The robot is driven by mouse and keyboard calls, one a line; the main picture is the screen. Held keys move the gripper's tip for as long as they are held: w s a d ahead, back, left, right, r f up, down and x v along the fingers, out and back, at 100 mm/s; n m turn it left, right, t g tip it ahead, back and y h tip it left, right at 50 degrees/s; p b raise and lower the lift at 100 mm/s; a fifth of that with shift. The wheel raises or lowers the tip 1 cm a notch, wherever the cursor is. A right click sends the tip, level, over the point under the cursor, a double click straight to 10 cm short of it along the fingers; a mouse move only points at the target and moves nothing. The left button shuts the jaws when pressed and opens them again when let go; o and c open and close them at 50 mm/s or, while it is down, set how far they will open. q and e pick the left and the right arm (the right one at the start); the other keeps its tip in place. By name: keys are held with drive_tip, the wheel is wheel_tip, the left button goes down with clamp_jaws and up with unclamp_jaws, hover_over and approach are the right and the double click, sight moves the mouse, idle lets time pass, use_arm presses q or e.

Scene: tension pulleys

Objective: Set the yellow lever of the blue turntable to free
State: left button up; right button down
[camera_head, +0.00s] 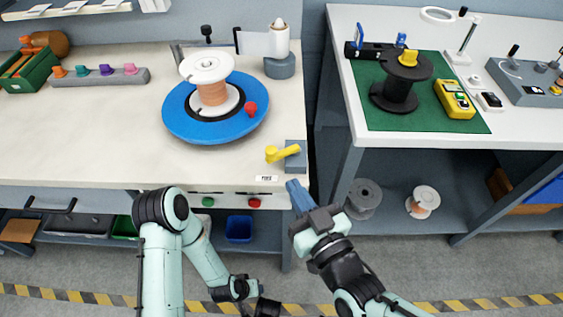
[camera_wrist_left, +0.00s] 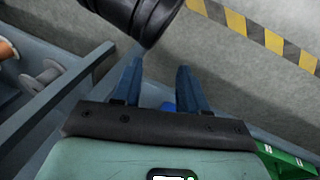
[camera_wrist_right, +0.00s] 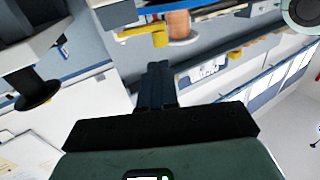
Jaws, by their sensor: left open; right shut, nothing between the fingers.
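The blue turntable (camera_head: 184,127) lies on the left bench with a white-flanged copper spool (camera_head: 212,92) standing on it. The yellow lever (camera_head: 281,153) sits on a grey block (camera_head: 297,162) at the bench's front right corner, its handle pointing left. A small white label (camera_head: 267,178) is on the front edge below it. My right gripper (camera_head: 295,188) is shut and empty, just below and apart from the block. The lever also shows in the right wrist view (camera_wrist_right: 138,31), beyond the shut fingers (camera_wrist_right: 156,85). My left gripper (camera_wrist_left: 158,85) is open and empty, low in front of the bench.
A red knob (camera_head: 250,108) is on the turntable's right side. The right bench holds a black spool (camera_head: 397,96) on a green mat (camera_head: 375,117) and a yellow device (camera_head: 454,99). A gap separates the benches. The left bench's front surface is mostly clear.

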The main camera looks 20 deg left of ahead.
sight(271, 156)
use_arm(q)
drive_tip(key=shift+w+a+f, duration=0.15)
drive_tip(key=shift+w+f, duration=0.1)
drive_tip(key=shift+f, duration=0.05)
use_arm(e)
drive_tip(key=x, duration=0.6)
drive_tip(key=shift+w+a+f, duration=0.1)
drive_tip(key=shift+w, duration=0.05)
drive_tip(key=shift+w+a+b, duration=0.3)
drive_tip(key=shift+a+b, duration=0.1)
drive_tip(key=shift+a, duration=0.2)
drive_tip(key=shift+s, duration=0.1)
use_arm(q)
drive_tip(key=shift+w+a+f, duration=0.1)
drive_tip(key=shift+w+f, duration=0.05)
drive_tip(key=shift+w, duration=0.1)
